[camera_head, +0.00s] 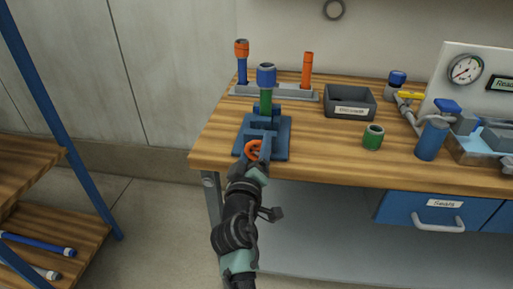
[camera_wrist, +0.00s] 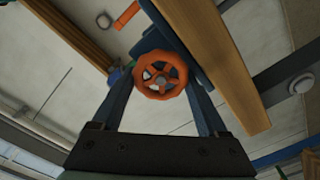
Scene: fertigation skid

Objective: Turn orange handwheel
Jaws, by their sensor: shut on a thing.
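The orange handwheel (camera_head: 251,149) is on the front of a blue vise-like fixture (camera_head: 278,148) near the bench's front left edge. In the wrist view the handwheel (camera_wrist: 161,76) faces me, with its rim and spokes showing. My gripper (camera_wrist: 160,82) has one finger on each side of the wheel and is shut on its rim. In the head view my gripper (camera_head: 257,160) reaches up from below and covers part of the wheel. A green cylinder with a blue cap (camera_head: 266,76) stands upright in the fixture.
Behind the fixture is a grey rack (camera_head: 276,94) with an orange-topped blue piece and an orange tube. A dark grey bin (camera_head: 350,102), a green cup-like part (camera_head: 373,137) and a blue cylinder (camera_head: 431,140) stand to the right. A shelf (camera_head: 65,235) is at the left.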

